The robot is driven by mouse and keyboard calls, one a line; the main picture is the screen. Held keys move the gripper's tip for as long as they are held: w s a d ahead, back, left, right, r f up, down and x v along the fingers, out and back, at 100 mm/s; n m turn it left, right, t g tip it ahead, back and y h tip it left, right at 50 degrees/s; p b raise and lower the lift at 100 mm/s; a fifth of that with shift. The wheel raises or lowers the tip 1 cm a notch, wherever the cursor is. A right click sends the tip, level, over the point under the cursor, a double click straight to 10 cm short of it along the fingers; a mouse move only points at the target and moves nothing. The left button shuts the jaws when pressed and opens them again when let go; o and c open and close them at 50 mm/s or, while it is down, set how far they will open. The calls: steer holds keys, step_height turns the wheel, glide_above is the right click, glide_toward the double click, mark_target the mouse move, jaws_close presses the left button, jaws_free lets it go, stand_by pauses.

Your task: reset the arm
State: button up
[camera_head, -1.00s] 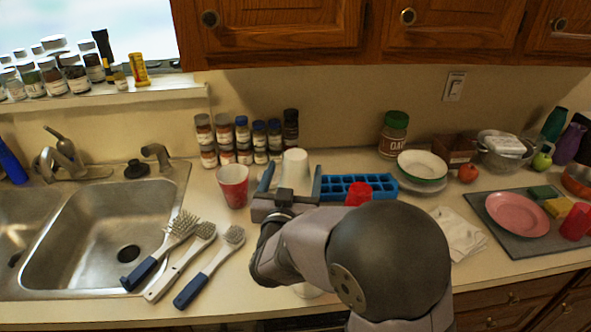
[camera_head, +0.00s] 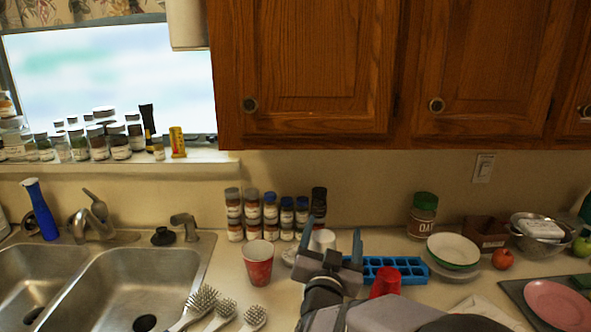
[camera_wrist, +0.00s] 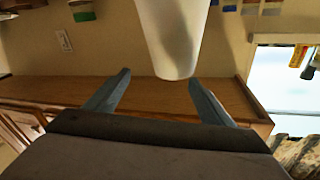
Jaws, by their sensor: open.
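My gripper (camera_head: 334,238) is open above the counter, in front of the back wall. A white cup (camera_head: 322,240) shows close to the left finger in the head view; its lower part is hidden behind the gripper. In the wrist view the white cup (camera_wrist: 172,35) fills the top middle, with one open finger to each side of its near end. I cannot tell whether a finger touches it.
A red cup (camera_head: 258,265) stands left of my gripper, with spice jars (camera_head: 270,210) behind. A blue ice tray (camera_head: 412,272) and a smaller red cup (camera_head: 386,281) are just right. Brushes (camera_head: 200,302) lie front left beside the sink (camera_head: 130,285). Wooden cabinets (camera_head: 320,70) hang above.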

steer(key=s+d+f+m+g+y+p, duration=0.1)
steer(key=s+d+f+g+p, duration=0.15)
steer(key=d, duration=0.45)
steer(key=s+d+f+m+g+p, duration=0.1)
steer(key=s+d+f+g+p, duration=0.2)
steer(key=d, duration=0.4)
steer(key=s+a+f+n+g+y+b, duration=0.1)
steer(key=s+a+f+n+g+b, duration=0.1)
steer(key=s+f, duration=0.4)
steer(key=s+a+f+n+g+y+b, duration=0.1)
steer(key=s+a+f+n+g+b, duration=0.1)
steer(key=s+f+g, duration=0.4)
steer(key=s+a+f+n+g+y+b, duration=0.1)
steer(key=s+a+f+n+g+b, duration=0.1)
steer(key=s+f, duration=0.5)
steer(key=s+a+n+g, duration=0.1)
steer(key=s+a+g, duration=0.1)
steer(key=s, duration=0.4)
steer(key=shift+a+f+g, duration=0.3)
steer(key=shift+a+g, duration=0.05)
steer(key=shift+g, duration=0.1)
